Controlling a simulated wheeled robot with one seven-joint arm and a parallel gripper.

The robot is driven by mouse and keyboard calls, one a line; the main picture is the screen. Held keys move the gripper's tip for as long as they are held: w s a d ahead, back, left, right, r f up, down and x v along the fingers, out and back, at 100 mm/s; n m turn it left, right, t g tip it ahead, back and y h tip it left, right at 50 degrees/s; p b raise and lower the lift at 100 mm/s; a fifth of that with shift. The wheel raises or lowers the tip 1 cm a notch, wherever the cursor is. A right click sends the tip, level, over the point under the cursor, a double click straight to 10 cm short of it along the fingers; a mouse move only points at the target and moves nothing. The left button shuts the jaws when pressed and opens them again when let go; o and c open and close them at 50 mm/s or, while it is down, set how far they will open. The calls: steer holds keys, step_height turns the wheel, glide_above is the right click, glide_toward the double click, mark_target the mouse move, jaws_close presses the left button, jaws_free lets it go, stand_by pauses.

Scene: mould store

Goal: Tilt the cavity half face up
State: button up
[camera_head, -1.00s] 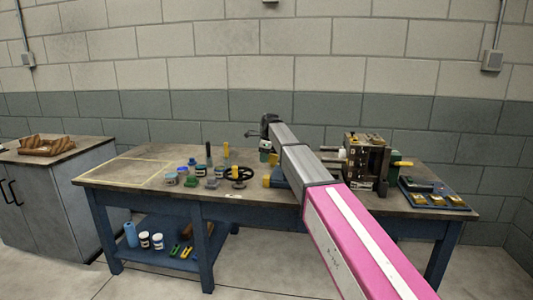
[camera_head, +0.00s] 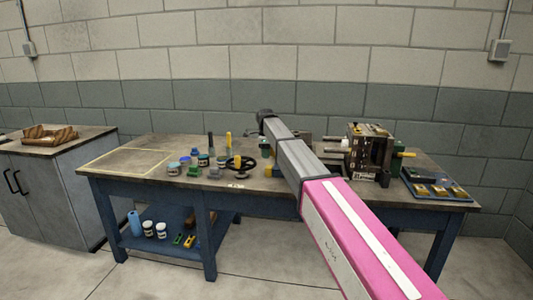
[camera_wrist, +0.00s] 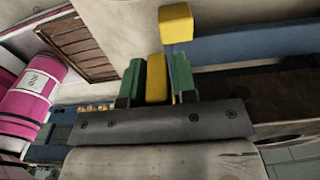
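In the wrist view my gripper (camera_wrist: 157,78) shows as two green fingers, with a yellow bar (camera_wrist: 156,80) close between them. The fingers appear shut on this bar. A yellow block (camera_wrist: 176,22) stands just beyond, against a long blue part (camera_wrist: 250,46). In the head view my own arm reaches over the workbench and hides the gripper and what it holds. The mould (camera_head: 368,150), dark blocks with brass-coloured parts, stands upright on the right of the bench. I cannot tell for certain which part is the cavity half.
The workbench (camera_head: 130,163) carries several pots, small tools and a black handwheel (camera_head: 245,166) left of my arm. A blue tray (camera_head: 434,186) with yellow pieces lies at the right end. The outlined area at the left end is empty. A cabinet (camera_head: 62,190) stands farther left.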

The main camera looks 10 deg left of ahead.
steer(key=shift+o, duration=0.9)
steer(key=shift+r, duration=0.1)
steer(key=r, duration=1)
steer(key=shift+a+r, duration=0.25)
steer(key=shift+r, duration=0.15)
steer(key=shift+s, duration=0.1)
